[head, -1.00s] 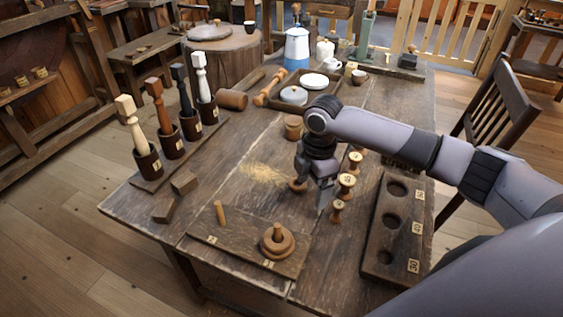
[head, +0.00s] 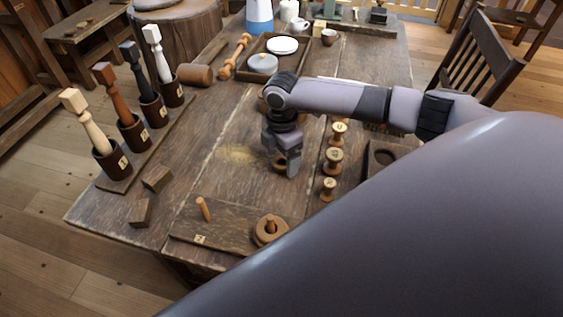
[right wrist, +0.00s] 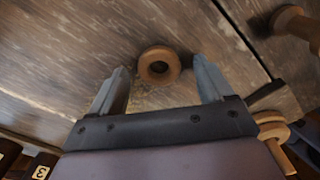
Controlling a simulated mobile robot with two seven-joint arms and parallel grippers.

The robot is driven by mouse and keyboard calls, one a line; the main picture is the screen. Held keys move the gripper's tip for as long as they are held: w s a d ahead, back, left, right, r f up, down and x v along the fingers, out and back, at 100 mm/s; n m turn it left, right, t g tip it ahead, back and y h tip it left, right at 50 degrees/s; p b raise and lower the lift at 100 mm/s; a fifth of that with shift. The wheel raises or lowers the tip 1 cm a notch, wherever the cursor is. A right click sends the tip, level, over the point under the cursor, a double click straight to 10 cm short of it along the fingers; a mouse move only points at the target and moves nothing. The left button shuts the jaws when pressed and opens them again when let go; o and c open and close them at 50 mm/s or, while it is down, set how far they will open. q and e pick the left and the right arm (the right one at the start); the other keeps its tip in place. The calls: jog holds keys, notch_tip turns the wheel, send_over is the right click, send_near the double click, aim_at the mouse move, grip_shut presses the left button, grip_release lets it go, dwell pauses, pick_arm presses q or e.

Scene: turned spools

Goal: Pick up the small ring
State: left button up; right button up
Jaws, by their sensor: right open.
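The small ring (right wrist: 145,67) is a brown wooden ring lying flat on the tabletop. In the right wrist view it lies beyond and between the tips of my right gripper (right wrist: 165,84), with clear space on both sides. My right gripper (head: 283,168) points down over the ring in the head view, where its fingers and the ring overlap. There the ring (head: 277,164) is mostly hidden behind the fingers. The right gripper is open and holds nothing. My left gripper is not in view.
Several wooden spools (head: 333,160) stand in a row just right of the gripper. A peg board (head: 233,226) with a bare peg and a ringed peg (head: 268,238) lies at the front. Two small blocks (head: 157,178) lie left. My arm hides the front right.

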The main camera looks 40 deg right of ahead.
jog(key=shift+f, duration=0.35)
jog(key=c, duration=1.1)
jog(key=shift+r, duration=0.15)
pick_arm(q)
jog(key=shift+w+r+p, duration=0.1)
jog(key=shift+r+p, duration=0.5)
pick_arm(e)
notch_tip(320, 180, up, 20)
